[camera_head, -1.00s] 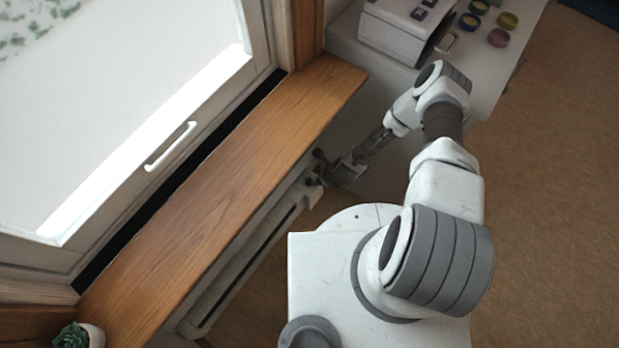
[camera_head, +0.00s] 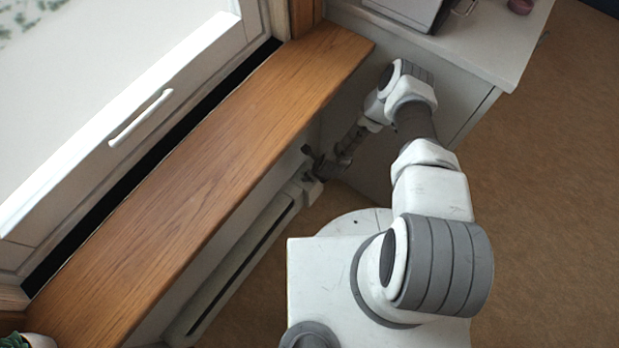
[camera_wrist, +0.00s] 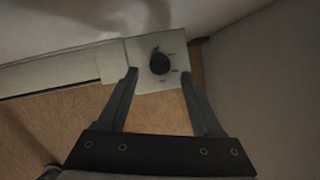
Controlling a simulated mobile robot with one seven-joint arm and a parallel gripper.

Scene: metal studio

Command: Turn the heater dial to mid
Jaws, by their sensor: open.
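The heater (camera_head: 240,262) is a long pale unit with a dark slot, below the wooden sill. Its end block carries the dark round dial (camera_wrist: 159,64), with small marks around its right and lower side. The marks are too small to read and I cannot tell which way the dial points. My gripper (camera_wrist: 160,74) is open and empty in the wrist view, with one fingertip to each side of the dial; I cannot tell how far they are from it in depth. In the head view my gripper (camera_head: 316,160) is small, at the heater's far end, and the dial is not clear.
The wooden sill (camera_head: 215,165) runs above the heater along the window (camera_head: 80,120). A pale cabinet (camera_head: 460,55) stands beyond my arm, with a grey-white box (camera_head: 405,8) on top. A plant pot (camera_head: 38,341) is at the lower left. Bare floor (camera_head: 545,200) lies to the right.

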